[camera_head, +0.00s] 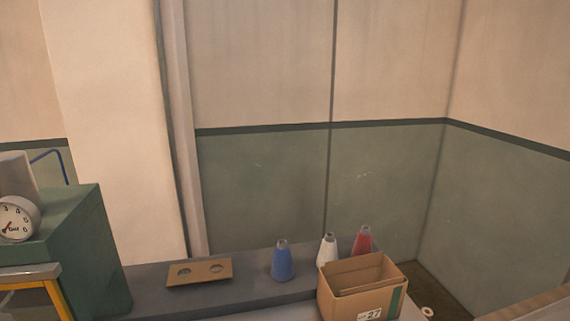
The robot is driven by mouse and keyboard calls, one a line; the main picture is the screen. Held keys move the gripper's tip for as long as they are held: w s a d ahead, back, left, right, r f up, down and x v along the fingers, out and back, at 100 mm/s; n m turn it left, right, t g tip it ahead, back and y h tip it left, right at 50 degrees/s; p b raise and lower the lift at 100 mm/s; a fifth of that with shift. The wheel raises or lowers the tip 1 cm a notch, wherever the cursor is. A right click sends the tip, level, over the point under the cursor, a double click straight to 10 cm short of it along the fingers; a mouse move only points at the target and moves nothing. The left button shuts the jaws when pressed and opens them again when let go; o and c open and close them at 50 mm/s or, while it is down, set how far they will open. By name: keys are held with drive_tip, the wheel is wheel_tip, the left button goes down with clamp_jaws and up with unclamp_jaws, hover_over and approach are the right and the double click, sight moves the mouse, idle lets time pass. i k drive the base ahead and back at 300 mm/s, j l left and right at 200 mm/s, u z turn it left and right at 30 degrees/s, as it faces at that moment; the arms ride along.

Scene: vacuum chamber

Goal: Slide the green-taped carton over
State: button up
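The carton (345,302) is an open-topped brown cardboard box with a vertical green tape strip on its front right side and a white label reading "27". It stands at the lower right of the head view, and its bottom is cut off by the picture's lower edge. Its flaps are open; its contents cannot be made out. My gripper is not in view.
A green cabinet with a gauge (17,219) stands far left. Walls close the back and right.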

sight(386, 303)
drive_tip(key=i+j+z, duration=0.55)
drive_tip(key=i+z, duration=0.15)
drive_tip(key=i+j+z, duration=0.35)
drive_tip(key=k+j, duration=0.05)
